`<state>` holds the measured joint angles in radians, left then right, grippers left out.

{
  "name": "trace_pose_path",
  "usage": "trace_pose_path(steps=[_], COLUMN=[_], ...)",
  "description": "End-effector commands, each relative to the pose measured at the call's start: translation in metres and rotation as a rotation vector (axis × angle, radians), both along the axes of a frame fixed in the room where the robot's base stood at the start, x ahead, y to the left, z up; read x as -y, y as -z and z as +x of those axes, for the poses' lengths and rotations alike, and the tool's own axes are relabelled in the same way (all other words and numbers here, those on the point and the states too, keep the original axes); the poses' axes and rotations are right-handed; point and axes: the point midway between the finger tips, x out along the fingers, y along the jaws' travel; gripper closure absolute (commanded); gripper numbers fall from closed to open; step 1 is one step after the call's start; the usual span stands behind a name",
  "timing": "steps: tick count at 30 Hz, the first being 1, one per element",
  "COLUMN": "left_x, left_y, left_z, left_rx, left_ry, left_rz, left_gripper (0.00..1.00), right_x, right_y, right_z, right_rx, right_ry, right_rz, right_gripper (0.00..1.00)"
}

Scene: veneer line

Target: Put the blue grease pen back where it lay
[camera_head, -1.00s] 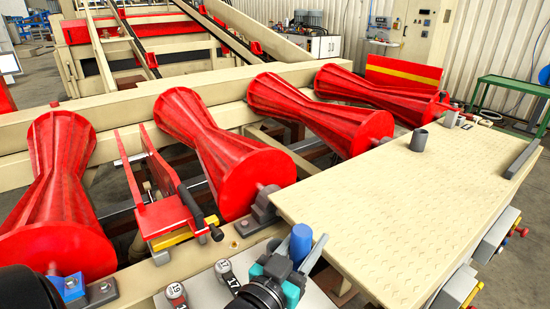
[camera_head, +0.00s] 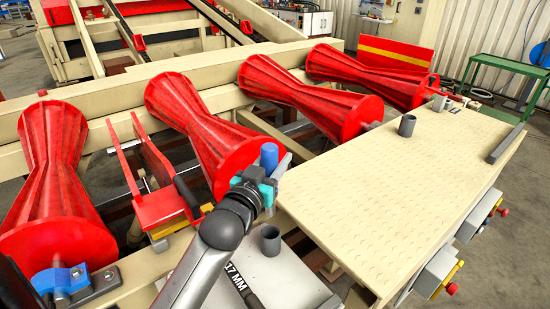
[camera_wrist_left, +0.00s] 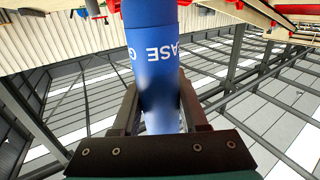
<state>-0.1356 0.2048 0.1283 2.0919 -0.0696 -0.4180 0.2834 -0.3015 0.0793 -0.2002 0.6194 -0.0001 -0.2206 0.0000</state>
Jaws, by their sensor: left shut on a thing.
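The blue grease pen (camera_head: 269,157) is held upright in my left gripper (camera_head: 265,180), in front of the second red roller from the left in the head view. In the left wrist view the blue pen (camera_wrist_left: 152,50) with white lettering stands between the two dark fingers of the left gripper (camera_wrist_left: 160,108), which are shut on it. A grey open cup (camera_head: 270,240) stands on the pale table (camera_head: 290,278) below and nearer. Another grey cup (camera_head: 407,125) stands on the cream platform. Neither cup shows anything sticking out. My right gripper is out of view.
The cream textured platform (camera_head: 390,185) fills the right, with a grey bar (camera_head: 506,144) at its edge. Several red rollers (camera_head: 200,130) line the back. A black-handled tool marked 17 MM (camera_head: 240,283) lies beside my left arm. The platform's middle is clear.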

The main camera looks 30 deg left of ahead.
Motion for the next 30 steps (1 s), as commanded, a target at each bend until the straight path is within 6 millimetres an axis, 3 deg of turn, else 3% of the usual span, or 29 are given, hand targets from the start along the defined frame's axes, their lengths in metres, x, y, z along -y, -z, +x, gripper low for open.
trace_pose_path(steps=[2, 30], left_x=[0.000, 0.000], left_y=[-0.003, 0.093], left_z=[0.000, 0.000], left_rx=[0.001, 0.003], left_ry=[-0.001, -0.001], left_rz=[0.000, 0.001], left_gripper=[1.00, 1.00], right_x=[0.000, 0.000], right_y=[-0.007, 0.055], right_z=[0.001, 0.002], right_rx=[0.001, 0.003], right_ry=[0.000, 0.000], right_rz=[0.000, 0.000], right_gripper=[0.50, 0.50])
